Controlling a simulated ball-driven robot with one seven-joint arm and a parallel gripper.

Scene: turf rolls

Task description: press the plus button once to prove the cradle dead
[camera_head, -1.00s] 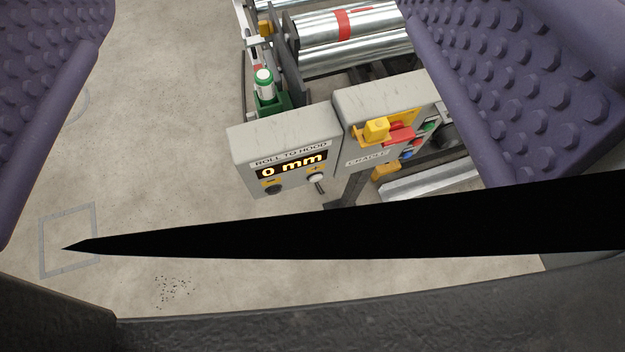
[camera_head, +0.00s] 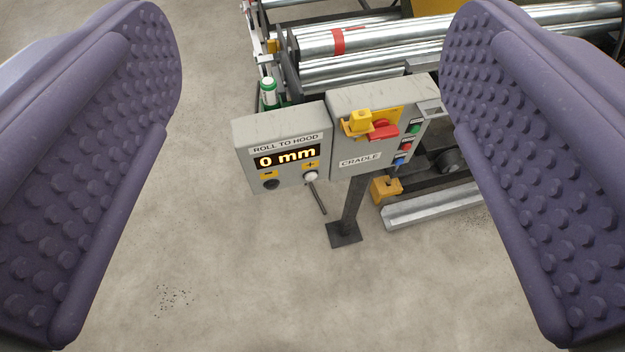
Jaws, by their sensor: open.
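A grey box labelled ROLL TO HOOD (camera_head: 283,128) faces me, its display (camera_head: 287,157) lit with "0 mm". Below the display sit a dark minus button (camera_head: 271,184) and, to its right, a pale plus button (camera_head: 311,177). A grey CRADLE box (camera_head: 350,145) stands right beside it on a dark post, with a yellow piece (camera_head: 361,121) and a red handle (camera_head: 382,129) on its front. My gripper (camera_head: 310,170) is open and empty. Its two purple studded fingers flank the boxes, apart from them, and the plus button shows between them.
Metal rollers (camera_head: 370,40), one with a red band, lie behind the boxes. Green, red and blue buttons (camera_head: 407,146) are on the CRADLE box's right side. A green-and-white bottle (camera_head: 268,92) stands behind. A metal rail (camera_head: 430,207) lies low at right. Floor in front is clear.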

